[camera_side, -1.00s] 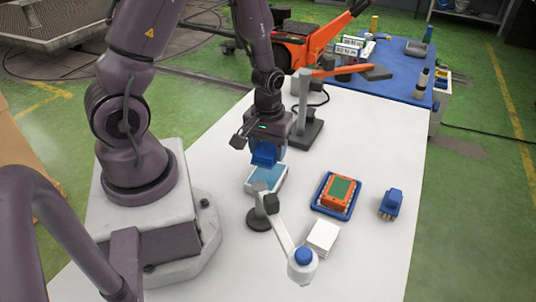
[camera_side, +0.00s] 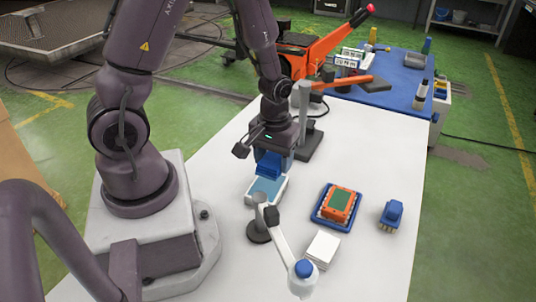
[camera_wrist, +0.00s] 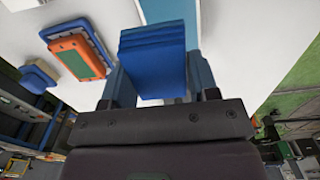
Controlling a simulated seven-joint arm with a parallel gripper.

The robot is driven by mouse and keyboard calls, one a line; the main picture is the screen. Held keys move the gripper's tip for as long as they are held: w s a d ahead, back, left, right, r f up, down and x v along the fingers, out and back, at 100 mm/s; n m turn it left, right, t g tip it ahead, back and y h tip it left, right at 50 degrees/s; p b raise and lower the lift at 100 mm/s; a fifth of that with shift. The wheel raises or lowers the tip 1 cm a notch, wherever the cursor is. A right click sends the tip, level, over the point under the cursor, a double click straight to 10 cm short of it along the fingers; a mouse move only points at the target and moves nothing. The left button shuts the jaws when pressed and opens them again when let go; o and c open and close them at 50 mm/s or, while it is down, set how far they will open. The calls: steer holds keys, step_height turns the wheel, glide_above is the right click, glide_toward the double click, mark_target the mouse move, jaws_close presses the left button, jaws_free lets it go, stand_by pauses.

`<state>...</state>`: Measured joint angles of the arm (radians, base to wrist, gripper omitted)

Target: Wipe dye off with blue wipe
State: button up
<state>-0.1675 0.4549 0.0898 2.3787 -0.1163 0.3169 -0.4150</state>
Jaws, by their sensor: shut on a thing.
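My gripper (camera_side: 271,155) points down and is shut on the blue wipe (camera_side: 268,166), a thick folded block. The wipe fills the middle of the wrist view (camera_wrist: 153,55) between my fingers. It is above the far end of a white tray (camera_side: 279,196) with a light blue inside; I cannot tell whether it touches. An orange block with a green top (camera_side: 341,200) sits in a blue tray (camera_side: 319,218) to the right, and also shows in the wrist view (camera_wrist: 78,57). I cannot make out which mark is the dye.
A white pad (camera_side: 323,247) and a blue brush-like thing (camera_side: 392,214) lie to the right. A grey post (camera_side: 304,115) stands close behind my gripper. The table's right front is clear.

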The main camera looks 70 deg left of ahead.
steer(key=m, duration=0.1)
glide_toward(334, 211)
steer(key=s+a, duration=0.4)
steer(key=w+d+n, duration=0.2)
steer(key=w+d, duration=0.2)
steer(key=shift+f, duration=3.4)
steer(key=shift+w+a+f, duration=0.2)
steer(key=shift+w+a, duration=0.35)
steer(key=shift+w+a+f, duration=0.2)
steer(key=shift+w+a, duration=0.3)
steer(key=shift+c, duration=0.4)
steer(key=shift+w+a, duration=1.9)
steer(key=shift+w, duration=0.1)
steer(key=shift+s+d+r, duration=0.1)
steer(key=shift+s+d, duration=2.85)
steer(key=shift+s, duration=0.15)
step_height(334, 211, up, 8)
steer(key=shift+w, duration=0.1)
